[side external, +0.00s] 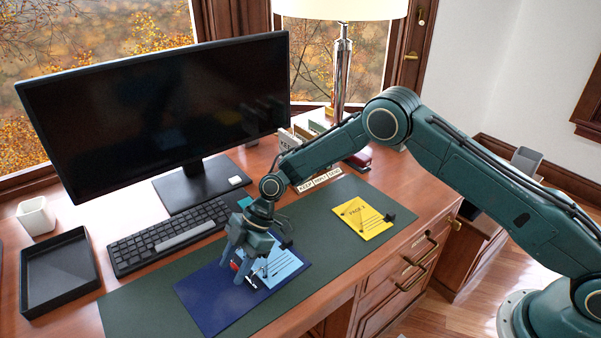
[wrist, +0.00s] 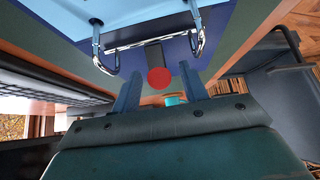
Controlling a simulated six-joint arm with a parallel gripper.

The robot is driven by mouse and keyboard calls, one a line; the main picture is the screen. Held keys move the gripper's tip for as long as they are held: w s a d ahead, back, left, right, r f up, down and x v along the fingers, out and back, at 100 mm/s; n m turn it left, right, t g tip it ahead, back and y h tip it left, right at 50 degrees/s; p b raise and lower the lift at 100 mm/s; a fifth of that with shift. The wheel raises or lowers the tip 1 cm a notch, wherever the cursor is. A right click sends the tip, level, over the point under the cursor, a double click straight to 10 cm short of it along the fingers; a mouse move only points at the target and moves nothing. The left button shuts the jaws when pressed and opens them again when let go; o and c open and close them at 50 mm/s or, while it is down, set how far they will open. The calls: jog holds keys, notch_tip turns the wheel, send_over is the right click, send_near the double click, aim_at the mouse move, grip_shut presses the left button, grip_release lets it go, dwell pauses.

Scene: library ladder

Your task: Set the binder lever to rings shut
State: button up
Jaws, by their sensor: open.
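A dark blue binder (side external: 208,300) lies open on the green desk mat, with a light blue sheet (side external: 288,262) on it. In the wrist view, chrome rings (wrist: 103,52) stand on the binder, joined by a metal bar. A dark lever with a round red knob (wrist: 159,78) points toward my gripper. The knob also shows, partly covered, in the side view (side external: 234,266). My gripper (wrist: 160,73) is open, with one finger on each side of the knob and gaps visible. In the side view my gripper (side external: 236,268) is low over the binder. I cannot tell whether the rings are shut.
A yellow page (side external: 362,218) with a black clip lies on the green mat (side external: 130,304). A keyboard (side external: 170,234), monitor (side external: 160,110), black tray (side external: 60,272) and white cup (side external: 36,216) stand left and behind. Label cards (side external: 320,180) and a lamp (side external: 342,70) are at the back.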

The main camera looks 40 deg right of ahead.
jog(key=shift+d+r, duration=0.1)
jog(key=v, duration=1.3)
jog(key=shift+d+r, duration=0.15)
jog(key=shift+d, duration=0.05)
jog(key=shift+r, duration=0.15)
